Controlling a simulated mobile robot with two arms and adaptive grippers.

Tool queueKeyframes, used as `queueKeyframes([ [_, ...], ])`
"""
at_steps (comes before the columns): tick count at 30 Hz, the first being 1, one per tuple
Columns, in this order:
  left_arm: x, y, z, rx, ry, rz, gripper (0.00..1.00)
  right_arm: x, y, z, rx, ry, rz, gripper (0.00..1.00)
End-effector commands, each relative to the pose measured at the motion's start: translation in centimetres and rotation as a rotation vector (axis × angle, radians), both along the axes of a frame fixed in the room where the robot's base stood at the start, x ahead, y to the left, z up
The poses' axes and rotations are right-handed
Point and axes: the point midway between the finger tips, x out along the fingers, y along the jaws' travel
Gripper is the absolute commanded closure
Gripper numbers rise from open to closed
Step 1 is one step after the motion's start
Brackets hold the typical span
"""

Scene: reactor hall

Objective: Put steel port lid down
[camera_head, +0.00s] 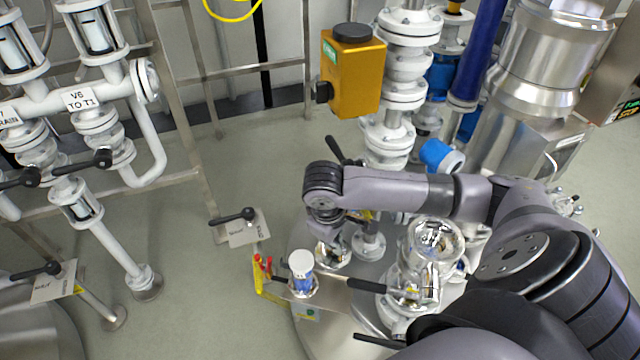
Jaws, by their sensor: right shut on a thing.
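My right gripper (334,228) reaches in from the right and points down over the top of the steel vessel. Its fingers are small and partly hidden by my wrist. It is shut on the steel port lid (333,256), a shiny round piece just below it. Whether the lid touches the surface under it cannot be told from this angle. My left gripper is not in view.
A white-capped container with blue (302,272) stands close by on a small shelf with a yellow holder (265,280). A glass fitting (434,242) stands to the right. White valve piping (393,130) and an orange actuator box (352,72) rise behind. Open floor (215,290) lies left.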

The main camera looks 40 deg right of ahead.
Motion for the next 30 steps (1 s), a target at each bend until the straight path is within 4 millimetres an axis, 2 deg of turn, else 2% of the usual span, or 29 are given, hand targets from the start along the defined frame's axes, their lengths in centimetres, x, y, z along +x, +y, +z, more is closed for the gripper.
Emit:
queueKeyframes([
  [1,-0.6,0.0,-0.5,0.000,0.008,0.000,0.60,-0.3,-0.6,-0.8,0.001,0.001,0.005,1.00],
  [3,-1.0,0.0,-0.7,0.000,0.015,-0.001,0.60,-0.5,-1.1,-1.2,0.001,0.000,0.010,1.00],
  [8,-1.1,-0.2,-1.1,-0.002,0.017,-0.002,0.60,-0.6,-1.4,-3.3,0.003,0.002,0.015,1.00],
  [21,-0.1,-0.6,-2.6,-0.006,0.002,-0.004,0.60,-0.6,-1.3,-14.6,0.003,0.002,0.015,1.00],
  [24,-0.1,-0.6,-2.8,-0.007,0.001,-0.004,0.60,-0.6,-1.3,-16.2,0.004,0.001,0.015,1.00],
  [30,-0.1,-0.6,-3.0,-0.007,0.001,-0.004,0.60,-0.6,-1.3,-17.9,0.003,0.001,0.015,1.00],
])
